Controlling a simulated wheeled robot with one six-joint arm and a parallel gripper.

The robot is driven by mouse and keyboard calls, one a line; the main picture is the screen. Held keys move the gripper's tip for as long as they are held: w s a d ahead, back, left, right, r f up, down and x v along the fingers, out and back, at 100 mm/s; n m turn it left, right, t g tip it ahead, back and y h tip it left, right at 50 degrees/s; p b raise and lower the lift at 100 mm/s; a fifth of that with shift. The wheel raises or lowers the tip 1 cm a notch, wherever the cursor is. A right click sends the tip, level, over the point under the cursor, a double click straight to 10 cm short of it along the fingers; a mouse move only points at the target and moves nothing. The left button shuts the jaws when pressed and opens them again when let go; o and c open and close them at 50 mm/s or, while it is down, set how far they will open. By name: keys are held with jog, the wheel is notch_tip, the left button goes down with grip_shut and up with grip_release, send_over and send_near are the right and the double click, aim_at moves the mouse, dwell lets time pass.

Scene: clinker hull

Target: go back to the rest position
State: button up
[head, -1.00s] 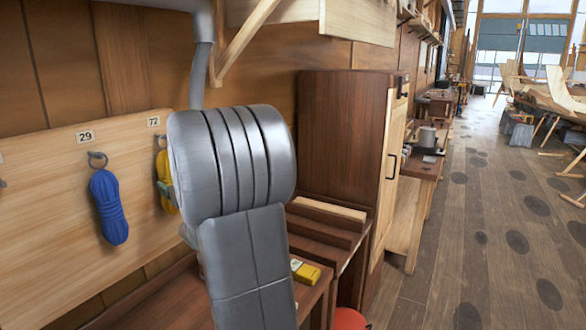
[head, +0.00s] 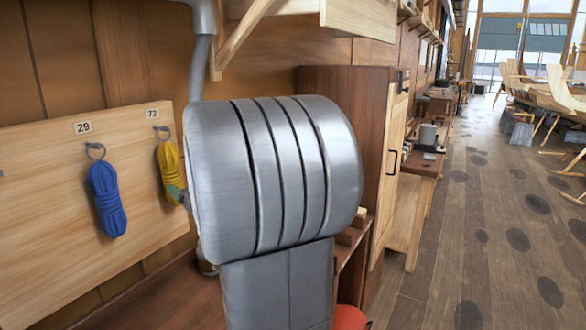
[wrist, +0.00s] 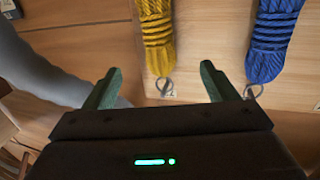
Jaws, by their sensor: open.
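My gripper is open and empty in the wrist view (wrist: 160,68), its two green fingers spread apart. A yellow rope hank (wrist: 158,38) hangs from a ring hook just beyond the gap between the fingertips, and a blue rope hank (wrist: 271,45) hangs beside it. The wrist view looks upside down. In the head view, the blue hank (head: 106,198) hangs under the label 29 and the yellow hank (head: 168,170) under the label 77. There a small green finger part (head: 177,194) shows by the yellow hank; my arm hides the rest of the gripper.
The pale hook board (head: 50,255) is on the wall at left, above a brown bench (head: 155,295). A tall wooden cabinet (head: 375,150) stands behind my arm, with a red round object (head: 350,318) low beside it. The plank floor at right has open room.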

aim_at(174, 172)
jog(key=v, duration=0.5)
jog(key=p+x, duration=0.2)
jog(key=x, duration=1.1)
jog(key=shift+w+a, duration=0.2)
jog(key=shift+w, duration=0.05)
jog(key=s+d+r+p, duration=0.25)
jog(key=s+d, duration=0.25)
jog(key=d, duration=0.4)
jog(key=w+d+f+m+h+p, duration=0.1)
jog(key=w+d+f+m+h, duration=0.1)
jog(key=w+d+f+h, duration=0.2)
notch_tip(174, 172, down, 3)
jog(key=shift+r, duration=0.15)
